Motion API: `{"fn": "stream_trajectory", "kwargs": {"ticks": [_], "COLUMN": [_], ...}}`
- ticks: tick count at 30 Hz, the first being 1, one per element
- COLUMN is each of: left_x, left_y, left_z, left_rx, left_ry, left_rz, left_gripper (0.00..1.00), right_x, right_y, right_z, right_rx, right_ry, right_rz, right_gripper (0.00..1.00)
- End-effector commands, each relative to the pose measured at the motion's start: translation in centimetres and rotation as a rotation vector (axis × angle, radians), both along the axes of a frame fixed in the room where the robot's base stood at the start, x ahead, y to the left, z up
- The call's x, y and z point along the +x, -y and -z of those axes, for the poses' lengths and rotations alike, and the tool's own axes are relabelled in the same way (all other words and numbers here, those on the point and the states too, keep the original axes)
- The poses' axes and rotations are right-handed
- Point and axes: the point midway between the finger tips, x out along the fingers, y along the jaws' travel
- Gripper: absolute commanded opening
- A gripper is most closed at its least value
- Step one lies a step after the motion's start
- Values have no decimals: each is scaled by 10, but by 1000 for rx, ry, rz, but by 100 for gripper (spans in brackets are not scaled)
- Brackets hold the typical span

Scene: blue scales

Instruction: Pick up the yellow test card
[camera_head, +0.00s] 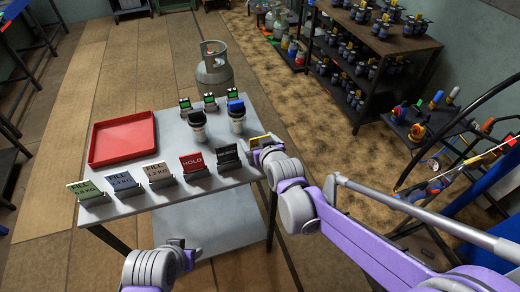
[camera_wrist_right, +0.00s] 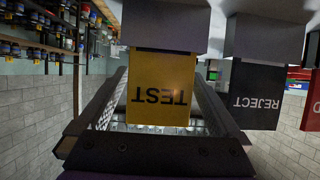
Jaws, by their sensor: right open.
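The yellow test card (camera_head: 260,139) stands in its holder at the right end of the card row on the grey table, mostly hidden behind my right gripper (camera_head: 264,150). In the right wrist view the yellow card (camera_wrist_right: 160,88) appears upside down with "TEST" on it. The open jaws of my right gripper (camera_wrist_right: 162,78) lie on either side of it in that view; I see no clear contact. My left gripper (camera_head: 176,244) is low in the head view, in front of the table, and its jaws are too small to read.
The black REJECT card (camera_head: 229,155) stands close beside the yellow one, then the red HOLD card (camera_head: 194,163) and several fill cards. A red tray (camera_head: 123,138), two dark-topped items (camera_head: 236,115) and small green-lit devices are farther back. A grey gas cylinder (camera_head: 214,66) stands behind the table.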

Motion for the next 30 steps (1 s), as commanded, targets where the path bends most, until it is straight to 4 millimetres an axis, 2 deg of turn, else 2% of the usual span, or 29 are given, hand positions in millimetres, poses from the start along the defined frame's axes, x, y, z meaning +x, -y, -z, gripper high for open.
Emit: {"fn": "stream_trajectory", "kwargs": {"ticks": [3, 10, 22, 23, 30], "left_x": [0, 0, 0, 0, 0], "left_y": [0, 0, 0, 0, 0], "left_z": [0, 0, 0, 0, 0], "left_rx": [0, 0, 0, 0, 0], "left_ry": [0, 0, 0, 0, 0], "left_rz": [0, 0, 0, 0, 0], "left_gripper": [50, 50, 50, 50, 50], "right_x": [6, 7, 6, 6, 6], "right_y": [-2, -2, -2, -2, -2], "right_z": [3, 3, 3, 3, 1], "right_rx": [0, 0, 0, 0, 0], "right_ry": [0, 0, 0, 0, 0], "right_rz": [0, 0, 0, 0, 0], "right_gripper": [100, 98, 26, 24, 23]}}
